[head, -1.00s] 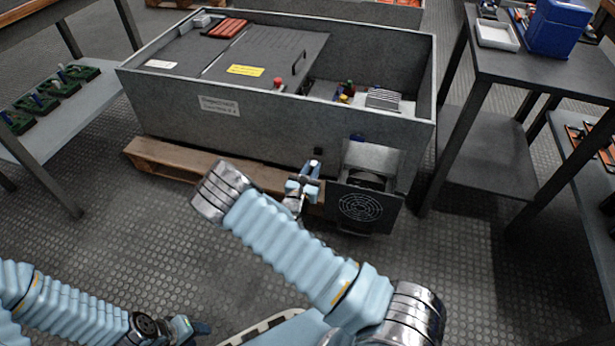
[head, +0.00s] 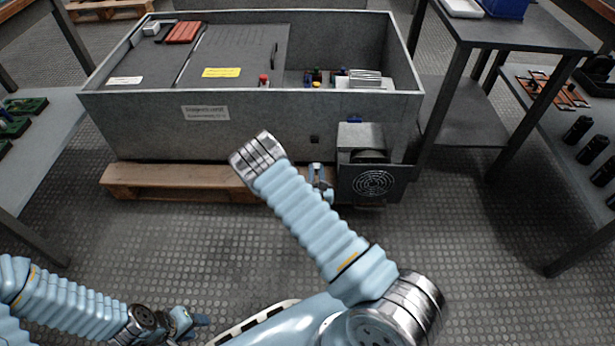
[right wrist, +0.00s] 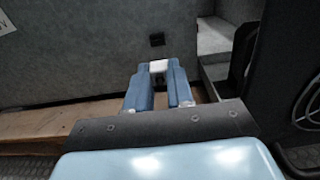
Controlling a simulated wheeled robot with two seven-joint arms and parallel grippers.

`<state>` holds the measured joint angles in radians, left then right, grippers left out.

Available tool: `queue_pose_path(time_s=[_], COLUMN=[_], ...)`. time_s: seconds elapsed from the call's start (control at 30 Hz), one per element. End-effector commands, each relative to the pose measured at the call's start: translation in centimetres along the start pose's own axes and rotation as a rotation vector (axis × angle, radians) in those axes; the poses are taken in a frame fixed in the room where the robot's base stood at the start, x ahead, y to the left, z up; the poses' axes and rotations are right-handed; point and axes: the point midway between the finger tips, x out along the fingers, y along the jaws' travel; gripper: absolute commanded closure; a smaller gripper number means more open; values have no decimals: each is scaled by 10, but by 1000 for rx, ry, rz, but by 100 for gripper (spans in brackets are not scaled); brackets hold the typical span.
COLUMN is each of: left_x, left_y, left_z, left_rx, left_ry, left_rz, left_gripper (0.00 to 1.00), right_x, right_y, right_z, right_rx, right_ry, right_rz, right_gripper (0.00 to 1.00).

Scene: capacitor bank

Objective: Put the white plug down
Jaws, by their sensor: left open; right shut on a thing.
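The white plug (right wrist: 158,67) is between the blue fingertips of my right gripper (right wrist: 160,80) in the right wrist view. My right gripper is shut on it and points at the grey front wall of the large bin, below a small black square fitting (right wrist: 157,40). In the head view my right gripper (head: 320,180) is partly hidden behind my arm, just left of the fan unit; I cannot make out the plug there. My left gripper (head: 196,324) is low at the bottom left over the floor, open and far from the plug.
The large grey bin (head: 150,118) stands on a wooden pallet (head: 150,178). The fan unit (head: 372,183) is at its front right. A dark table (head: 520,38) stands at right and a grey bench (head: 40,150) at left. The floor in front is clear.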

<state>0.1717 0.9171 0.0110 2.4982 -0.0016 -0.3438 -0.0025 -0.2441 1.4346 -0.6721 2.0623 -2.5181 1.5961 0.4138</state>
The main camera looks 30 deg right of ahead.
Motion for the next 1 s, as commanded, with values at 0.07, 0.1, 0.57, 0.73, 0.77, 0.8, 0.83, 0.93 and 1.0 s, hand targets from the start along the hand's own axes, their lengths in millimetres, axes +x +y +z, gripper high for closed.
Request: queue_pose_path(time_s=[0.07,0.1,0.57,0.73,0.77,0.8,0.83,0.93,1.0], left_x=[10,13,32,40,41,40,40,39,40], left_y=[-3,-4,-12,-15,-15,-15,-14,-14,-14], left_z=[0,0,-1,-1,-1,-1,-1,-1,-1], left_rx=[0,0,-1,-2,-2,-2,-2,-2,-2], left_ry=[-1,-2,6,8,8,8,8,8,8], left_rz=[1,2,1,1,1,1,1,1,1], left_gripper=[57,57,57,57,57,57,57,57,57], right_x=[22,33,77,78,78,78,78,78,78], right_y=[8,11,28,28,28,28,28,28,28], right_z=[-14,-19,-76,-103,-105,-106,-106,-105,-105], right_rx=[3,2,-1,-2,-1,-1,-1,-1,-1], right_ry=[-4,-4,1,2,1,0,0,0,0], right_rz=[-1,-1,-1,-1,-1,-2,-2,-2,-1], right_gripper=[100,100,100,100,100,100,100,100,100])
